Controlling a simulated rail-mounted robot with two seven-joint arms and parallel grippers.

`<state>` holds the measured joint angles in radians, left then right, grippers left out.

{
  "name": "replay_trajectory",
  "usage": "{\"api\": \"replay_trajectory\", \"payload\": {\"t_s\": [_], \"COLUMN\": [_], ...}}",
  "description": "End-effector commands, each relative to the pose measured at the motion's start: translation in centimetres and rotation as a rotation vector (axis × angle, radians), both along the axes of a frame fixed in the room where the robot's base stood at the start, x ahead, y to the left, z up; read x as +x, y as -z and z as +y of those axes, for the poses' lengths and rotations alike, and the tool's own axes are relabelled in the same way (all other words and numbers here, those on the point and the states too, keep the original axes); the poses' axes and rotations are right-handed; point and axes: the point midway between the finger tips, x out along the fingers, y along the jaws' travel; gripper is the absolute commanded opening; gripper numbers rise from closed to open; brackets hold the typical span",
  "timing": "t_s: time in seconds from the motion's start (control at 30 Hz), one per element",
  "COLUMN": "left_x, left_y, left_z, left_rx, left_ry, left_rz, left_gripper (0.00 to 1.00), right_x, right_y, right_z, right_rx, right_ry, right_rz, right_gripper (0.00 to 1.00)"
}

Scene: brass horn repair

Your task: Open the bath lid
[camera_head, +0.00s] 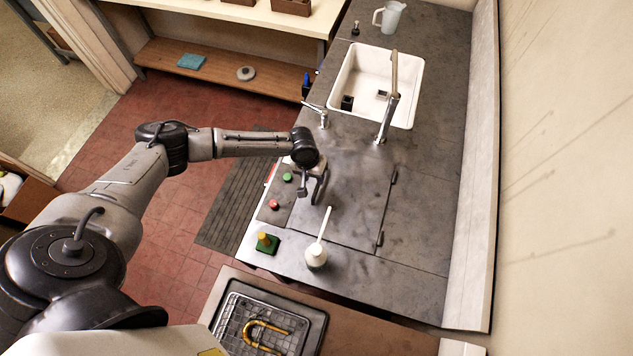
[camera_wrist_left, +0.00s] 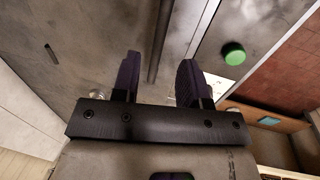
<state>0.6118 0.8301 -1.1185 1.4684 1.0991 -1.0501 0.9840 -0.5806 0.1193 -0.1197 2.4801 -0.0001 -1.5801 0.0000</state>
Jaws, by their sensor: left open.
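The bath lid (camera_head: 352,212) is a grey panel lying flat and closed in the dark worktop, with hinge-like pieces along its right edge. My left gripper (camera_head: 312,193) is open above the lid's left side, fingers pointing down. In the left wrist view, the two dark fingers (camera_wrist_left: 158,80) are apart, and a dark bar (camera_wrist_left: 160,38), perhaps the lid's handle, runs between them in the picture. I cannot tell how far the bar is from the fingers or whether they touch it. My right gripper is in neither view.
A green button (camera_head: 287,177) and a red button (camera_head: 274,204) sit left of the lid. A white sink (camera_head: 407,75) with taps lies behind. A wire tray (camera_head: 300,330) holds a brass tube (camera_head: 257,326).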

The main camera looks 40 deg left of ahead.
Motion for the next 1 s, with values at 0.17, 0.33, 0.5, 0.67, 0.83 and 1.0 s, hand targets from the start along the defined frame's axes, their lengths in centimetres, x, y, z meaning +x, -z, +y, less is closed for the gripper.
{"api": "replay_trajectory", "payload": {"t_s": [0.17, 0.33, 0.5, 0.67, 0.83, 1.0], "left_x": [0.2, 0.4, 0.4, 0.4, 0.4, 0.4], "left_y": [2.6, 4.1, 4.8, 4.9, 4.9, 4.9], "left_z": [-0.5, -0.7, -0.9, -0.9, -0.9, -0.9], "left_rx": [0.001, 0.0, 0.0, 0.0, 0.0, 0.0], "left_ry": [0.0, 0.0, 0.001, 0.001, 0.001, 0.001], "left_rz": [0.002, 0.001, 0.0, 0.0, 0.0, 0.0], "left_gripper": [0.4, 0.4, 0.4, 0.4, 0.38, 0.22], "right_x": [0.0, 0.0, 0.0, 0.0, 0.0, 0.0], "right_y": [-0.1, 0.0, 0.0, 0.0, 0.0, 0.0], "right_z": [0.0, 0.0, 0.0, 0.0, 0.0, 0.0], "right_rx": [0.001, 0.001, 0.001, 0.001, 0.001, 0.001], "right_ry": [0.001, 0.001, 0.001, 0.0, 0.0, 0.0], "right_rz": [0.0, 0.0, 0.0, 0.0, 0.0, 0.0], "right_gripper": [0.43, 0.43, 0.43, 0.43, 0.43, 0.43]}}
